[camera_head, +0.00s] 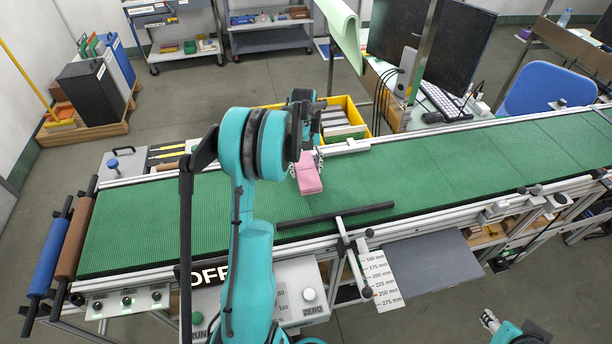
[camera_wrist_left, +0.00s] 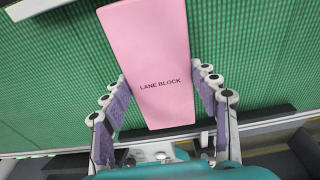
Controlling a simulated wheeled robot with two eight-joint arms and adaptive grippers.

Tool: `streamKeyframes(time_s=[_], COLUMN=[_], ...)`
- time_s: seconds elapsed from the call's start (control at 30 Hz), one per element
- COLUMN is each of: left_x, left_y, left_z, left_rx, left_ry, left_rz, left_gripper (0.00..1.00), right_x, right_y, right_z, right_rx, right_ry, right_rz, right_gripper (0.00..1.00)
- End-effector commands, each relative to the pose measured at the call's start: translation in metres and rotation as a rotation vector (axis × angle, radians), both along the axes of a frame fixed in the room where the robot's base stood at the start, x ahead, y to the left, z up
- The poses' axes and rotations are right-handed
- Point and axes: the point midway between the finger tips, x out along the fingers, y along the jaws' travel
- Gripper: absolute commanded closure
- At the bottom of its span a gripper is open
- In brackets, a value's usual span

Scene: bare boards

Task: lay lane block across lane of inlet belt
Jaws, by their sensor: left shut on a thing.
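The pink lane block (camera_head: 309,178) is in my left gripper (camera_head: 306,160), over the green inlet belt (camera_head: 420,165). In the left wrist view the block (camera_wrist_left: 150,55), marked LANE BLOCK, lies between the two purple-padded fingers of the left gripper (camera_wrist_left: 162,108). Its long side points away from the palm, across the belt's width in the head view. I cannot tell whether it touches the belt. A black guide bar (camera_head: 335,215) runs along the belt on its near side. My right gripper (camera_head: 490,321) shows only in part at the bottom right, away from the belt.
A yellow crate (camera_head: 357,112) stands behind the belt's far rail. A scale plate (camera_head: 385,280) in millimetres and a control box (camera_head: 290,290) sit at the near side. Brown and blue rollers (camera_head: 72,235) are at the left end. The belt to the right is clear.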

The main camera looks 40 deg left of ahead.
Motion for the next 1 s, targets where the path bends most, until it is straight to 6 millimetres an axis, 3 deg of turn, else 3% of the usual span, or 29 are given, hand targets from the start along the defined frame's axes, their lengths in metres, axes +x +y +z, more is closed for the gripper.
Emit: streamKeyframes(time_s=[0.2,0.57,0.6,0.67,1.0], left_x=[0.000,0.000,0.000,0.000,0.000], left_y=[0.000,-0.001,-0.001,-0.001,-0.001], left_z=[-0.032,-0.036,-0.036,-0.035,-0.033], left_rx=[0.000,0.000,0.000,0.000,0.000], left_ry=[0.000,0.000,0.000,0.000,0.000], left_rz=[0.000,0.000,0.000,0.000,0.000], left_gripper=[0.72,0.72,0.35,0.20,0.20], right_x=[0.000,0.000,0.000,0.000,0.000], right_y=[0.000,0.000,0.000,0.000,0.000], right_z=[-0.012,-0.014,-0.014,-0.013,-0.011], right_rx=[0.000,0.000,0.000,0.000,0.000], right_ry=[0.000,0.000,0.000,0.000,0.000], right_rz=[0.000,0.000,0.000,0.000,0.000], right_gripper=[0.60,0.60,0.60,0.60,0.60])
